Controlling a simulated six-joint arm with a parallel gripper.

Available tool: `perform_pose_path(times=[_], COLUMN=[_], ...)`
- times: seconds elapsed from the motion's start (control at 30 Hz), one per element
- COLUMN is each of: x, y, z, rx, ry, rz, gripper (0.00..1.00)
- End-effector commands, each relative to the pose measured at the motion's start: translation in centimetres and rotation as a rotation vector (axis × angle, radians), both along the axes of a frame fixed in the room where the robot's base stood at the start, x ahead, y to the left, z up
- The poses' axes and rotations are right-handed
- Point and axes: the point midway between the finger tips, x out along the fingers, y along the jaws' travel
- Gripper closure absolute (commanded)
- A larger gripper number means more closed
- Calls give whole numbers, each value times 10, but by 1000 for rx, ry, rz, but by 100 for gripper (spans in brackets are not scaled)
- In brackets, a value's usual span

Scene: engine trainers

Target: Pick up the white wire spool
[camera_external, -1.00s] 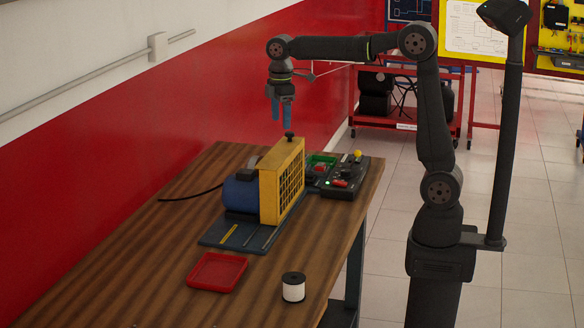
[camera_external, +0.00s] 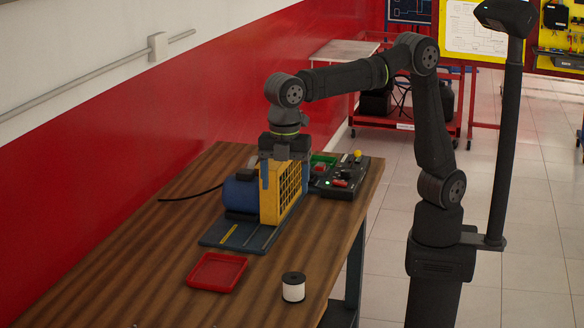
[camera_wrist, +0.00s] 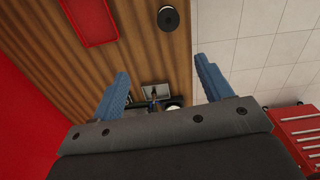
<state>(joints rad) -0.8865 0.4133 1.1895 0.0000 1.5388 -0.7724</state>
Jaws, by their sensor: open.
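The white wire spool (camera_external: 293,292) stands upright at the front right of the wooden table, with a dark top end. In the wrist view the spool (camera_wrist: 168,19) shows near the top edge, seen mostly from above. My gripper (camera_external: 284,180) hangs fingers down in front of the yellow guard in the external view, well away from the spool. In the wrist view my gripper (camera_wrist: 161,68) has its two blue fingers spread wide, with nothing between them.
A red tray (camera_external: 196,285) lies left of the spool. The blue motor (camera_external: 240,194) with its yellow guard (camera_external: 270,206) stands behind on a dark base. A black control box (camera_external: 345,182) is at the table's back right. The wood around the spool is clear.

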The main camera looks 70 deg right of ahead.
Motion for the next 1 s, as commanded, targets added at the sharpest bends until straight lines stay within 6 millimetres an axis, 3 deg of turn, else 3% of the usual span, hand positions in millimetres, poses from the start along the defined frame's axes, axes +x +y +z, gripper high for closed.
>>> perform_pose_path(times=[0.07, 0.2, 0.33, 0.57, 1.0], x=[-20, -17, -16, -15, -16], y=[19, 13, 14, 13, 12], z=[0, -57, -94, -129, -218], rx=[0, -8, -4, -2, -3], ry=[0, 5, 4, 2, 3], rz=[52, 41, 40, 39, 39], gripper=[28, 28, 28, 28, 28])
